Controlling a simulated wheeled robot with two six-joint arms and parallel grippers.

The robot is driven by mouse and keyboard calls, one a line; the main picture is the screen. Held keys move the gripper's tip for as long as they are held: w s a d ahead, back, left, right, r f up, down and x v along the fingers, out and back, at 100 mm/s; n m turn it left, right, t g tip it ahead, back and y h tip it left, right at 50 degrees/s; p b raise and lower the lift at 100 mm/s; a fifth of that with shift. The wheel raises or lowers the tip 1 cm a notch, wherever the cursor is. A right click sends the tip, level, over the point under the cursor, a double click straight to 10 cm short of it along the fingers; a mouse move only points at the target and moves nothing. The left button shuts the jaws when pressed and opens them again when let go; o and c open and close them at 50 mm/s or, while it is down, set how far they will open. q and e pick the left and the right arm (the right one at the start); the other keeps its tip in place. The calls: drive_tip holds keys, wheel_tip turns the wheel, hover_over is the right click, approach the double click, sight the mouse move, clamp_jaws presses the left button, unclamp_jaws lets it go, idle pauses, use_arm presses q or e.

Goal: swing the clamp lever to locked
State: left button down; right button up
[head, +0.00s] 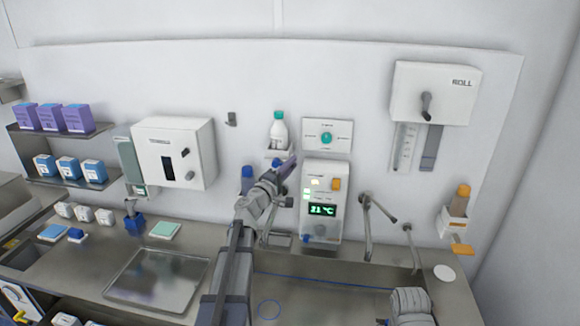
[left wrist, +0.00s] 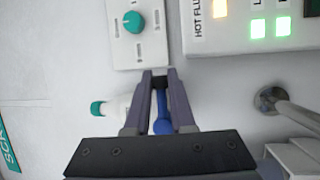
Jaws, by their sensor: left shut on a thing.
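In the left wrist view, a blue lever (left wrist: 162,108) with a rounded end lies between the fingers of my left gripper (left wrist: 160,76). I take it to be the clamp lever. A dark piece sits at its far end, between the fingertips. My left gripper is shut on the lever. In the head view my left gripper (head: 287,165) is up at the wall, just left of the warmer box. It hides most of the lever there, so its angle and any locked mark cannot be made out. My right gripper is not in view.
A white bottle with a teal cap (head: 279,130) stands just above my left gripper. A panel with a teal knob (head: 326,137) and the hot-fluid warmer (head: 322,203) are close on its right. A white dispenser (head: 172,152) hangs further left. A metal tray (head: 157,278) lies on the counter.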

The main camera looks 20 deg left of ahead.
use_arm(q)
drive_tip(key=shift+a+f+m, duration=0.1)
drive_tip(key=shift+m, duration=0.5)
idle(0.7)
drive_tip(key=m+g+p, duration=0.1)
drive_tip(key=f+m+g+p, duration=0.1)
drive_tip(key=m, duration=0.1)
drive_tip(key=shift+a+f+m, duration=0.2)
drive_tip(key=shift+m, duration=0.1)
drive_tip(key=shift+s+a+f+m+g+y+p, duration=0.2)
drive_tip(key=shift+a+f+m+g+y+p, duration=0.5)
drive_tip(key=shift+m, duration=0.95)
drive_tip(key=shift+s+a+f+m+g+y+p, duration=0.15)
drive_tip(key=shift+a+f+m+g+y+p, duration=0.45)
drive_tip(key=shift+m+p, duration=0.75)
drive_tip(key=shift+s+a+f+m+g+y+p, duration=0.25)
drive_tip(key=shift+a+m+g+y+p, duration=0.5)
drive_tip(key=shift+m, duration=1.15)
drive_tip(key=shift+a, duration=0.25)
drive_tip(key=c, duration=0.9)
unclamp_jaws()
drive_tip(key=shift+o, duration=0.7)
drive_tip(key=shift+s, duration=0.1)
drive_tip(key=shift+d, duration=0.1)
